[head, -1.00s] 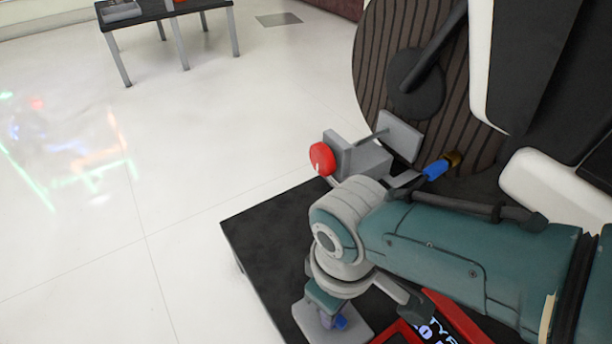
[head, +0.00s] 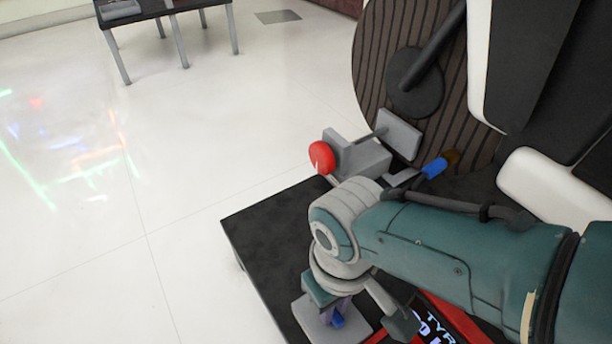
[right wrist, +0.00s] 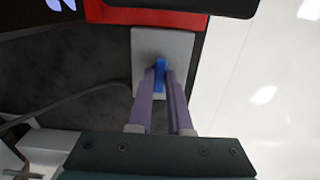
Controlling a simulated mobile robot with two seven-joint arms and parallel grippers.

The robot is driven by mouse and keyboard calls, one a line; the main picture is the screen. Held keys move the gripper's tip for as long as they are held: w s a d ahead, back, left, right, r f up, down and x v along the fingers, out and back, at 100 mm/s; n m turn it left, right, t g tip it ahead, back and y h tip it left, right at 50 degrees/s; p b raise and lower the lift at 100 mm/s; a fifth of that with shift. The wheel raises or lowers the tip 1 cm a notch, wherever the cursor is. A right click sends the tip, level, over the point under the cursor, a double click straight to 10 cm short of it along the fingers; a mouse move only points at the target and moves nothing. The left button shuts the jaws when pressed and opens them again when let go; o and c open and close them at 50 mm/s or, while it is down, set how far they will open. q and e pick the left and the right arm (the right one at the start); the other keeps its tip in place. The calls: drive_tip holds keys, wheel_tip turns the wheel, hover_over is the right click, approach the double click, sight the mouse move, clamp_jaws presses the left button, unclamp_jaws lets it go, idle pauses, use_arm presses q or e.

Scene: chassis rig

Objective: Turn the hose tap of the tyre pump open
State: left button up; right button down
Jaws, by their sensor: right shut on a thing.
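The tyre pump (head: 453,322) is a red unit with a lit panel at the bottom right of the head view, partly hidden by my right arm. Its red edge also shows at the top of the right wrist view (right wrist: 145,15). The hose tap has a blue lever (right wrist: 160,72) on a grey plate (right wrist: 180,45); the plate also shows in the head view (head: 313,325). My right gripper (right wrist: 161,80) has its purple fingers shut on the blue lever. In the head view it points down at the plate. My left gripper is not in view.
A dark table (head: 262,235) carries the plate and pump. A grey clamp with a red knob (head: 321,157) stands behind my right arm. A blue-handled tool (head: 435,168) lies near it. A dark hose (right wrist: 75,100) runs beside the plate. Floor at left is clear.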

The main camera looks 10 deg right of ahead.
drive_tip(key=c, duration=0.8)
unclamp_jaws()
drive_tip(key=shift+c, duration=0.2)
wheel_tip(320, 180, up, 10)
drive_tip(key=p, duration=0.9)
drive_tip(key=shift+f, duration=0.1)
